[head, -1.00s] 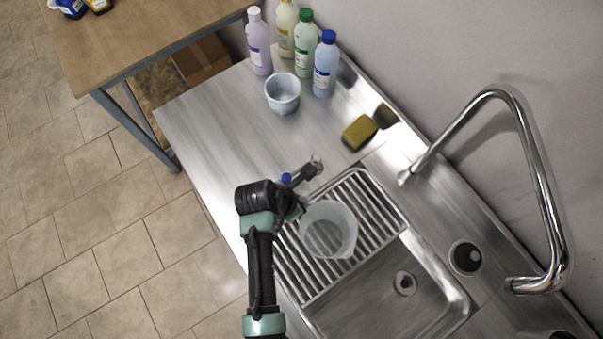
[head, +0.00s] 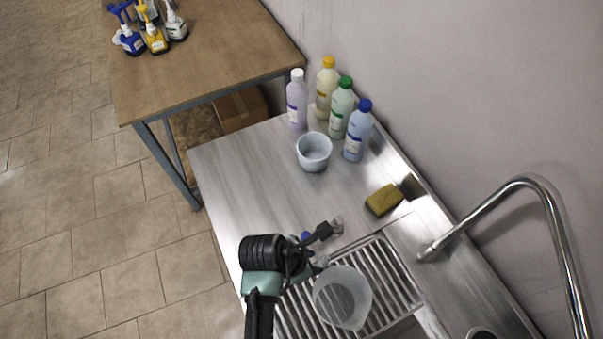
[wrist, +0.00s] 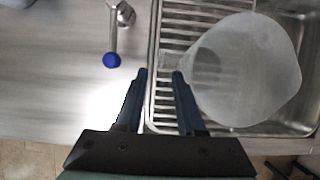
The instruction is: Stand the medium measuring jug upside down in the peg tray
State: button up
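A translucent measuring jug (head: 342,297) with a pouring lip is over the ribbed metal draining tray (head: 378,262) beside the sink. Its wide opening seems to face up in the head view. I cannot tell its size class. The jug also fills the right of the wrist view (wrist: 245,75), where a short handle-like tab (wrist: 176,61) points toward my gripper. My gripper (wrist: 160,74) has its two fingers apart with a gap between them, just short of the tab. I cannot tell whether the right fingertip touches it. No tray with upright pegs is clearly visible.
A metal fitting with a blue knob (wrist: 112,60) stands left of my fingers. A small pale pot (head: 313,152), several bottles (head: 340,108) and a sponge (head: 384,200) are farther back on the counter. A tall tap (head: 540,215) rises at right. The counter's left part (head: 240,180) is clear.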

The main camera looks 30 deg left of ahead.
jog(key=v, duration=0.8)
jog(key=shift+r, duration=0.1)
jog(key=w+r+m+t+y, duration=0.3)
jog(key=w+r+m+t, duration=0.5)
jog(key=w+r, duration=0.9)
jog(key=w+d+r+m+t+y, duration=0.15)
jog(key=r+m, duration=0.25)
jog(key=r, duration=0.5)
jog(key=w+d+r+m+t+h, duration=0.1)
jog(key=w+r+m+t, duration=0.2)
jog(key=r, duration=0.6)
jog(key=s+d+r+m+t, duration=0.2)
jog(key=s+r+m+t, duration=0.1)
jog(key=r, duration=0.7)
jog(key=s+d+r+m+t, duration=0.3)
jog(key=s+r+m+t, duration=0.1)
jog(key=r, duration=0.6)
jog(key=s+d+r+m+t+h, duration=0.1)
jog(key=s+d+r+m+t, duration=0.2)
jog(key=s+r+m, duration=0.3)
notch_tip(320, 180, up, 4)
jog(key=shift+r+m+t, duration=0.1)
jog(key=shift+m+t, duration=0.4)
jog(key=shift+t, duration=0.05)
